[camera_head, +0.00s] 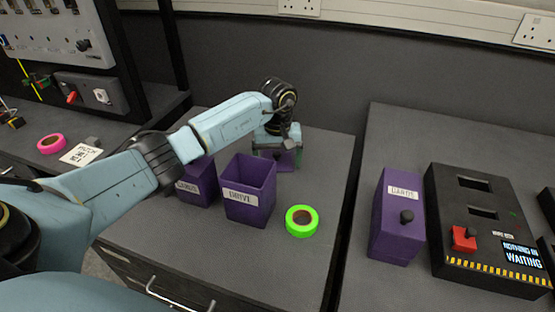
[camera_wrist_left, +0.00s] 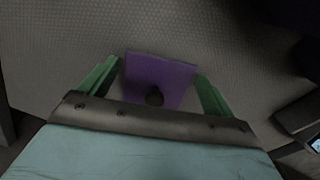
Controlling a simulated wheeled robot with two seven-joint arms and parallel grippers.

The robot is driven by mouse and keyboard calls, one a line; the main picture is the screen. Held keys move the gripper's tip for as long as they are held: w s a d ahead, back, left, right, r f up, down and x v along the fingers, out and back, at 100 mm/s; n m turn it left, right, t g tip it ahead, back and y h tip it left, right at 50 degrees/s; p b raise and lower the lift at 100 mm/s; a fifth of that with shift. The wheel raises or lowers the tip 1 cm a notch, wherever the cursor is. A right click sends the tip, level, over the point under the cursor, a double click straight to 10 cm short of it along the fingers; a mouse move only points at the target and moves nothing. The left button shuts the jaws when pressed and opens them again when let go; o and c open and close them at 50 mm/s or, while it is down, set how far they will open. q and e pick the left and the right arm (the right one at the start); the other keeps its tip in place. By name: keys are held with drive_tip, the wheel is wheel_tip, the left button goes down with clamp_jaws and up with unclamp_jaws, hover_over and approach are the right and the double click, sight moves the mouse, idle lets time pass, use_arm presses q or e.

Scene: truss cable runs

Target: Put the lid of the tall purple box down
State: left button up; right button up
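The tall purple box (camera_head: 250,207) stands on the grey bench with its top open and a white label on its front. A flat purple lid (camera_head: 286,159) with a dark knob is behind it, under my left gripper (camera_head: 278,155). In the left wrist view the lid (camera_wrist_left: 165,74) lies between the two green fingers (camera_wrist_left: 160,72), which are wide apart at its sides and not on the knob. The lid looks flat against the bench; I cannot tell whether a finger touches its edge. My right gripper is not in view.
A green tape roll (camera_head: 301,232) lies right of the open box. Another purple box (camera_head: 196,188) is partly hidden by my left arm. Across a gap, a knobbed purple box (camera_head: 394,232) stands beside a black device (camera_head: 470,245).

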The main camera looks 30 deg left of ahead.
sight(278, 167)
use_arm(q)
drive_tip(key=shift+o, duration=0.9)
drive_tip(key=shift+r, duration=0.1)
drive_tip(key=shift+r, duration=0.1)
wheel_tip(278, 167, up, 12)
drive_tip(key=p, duration=0.2)
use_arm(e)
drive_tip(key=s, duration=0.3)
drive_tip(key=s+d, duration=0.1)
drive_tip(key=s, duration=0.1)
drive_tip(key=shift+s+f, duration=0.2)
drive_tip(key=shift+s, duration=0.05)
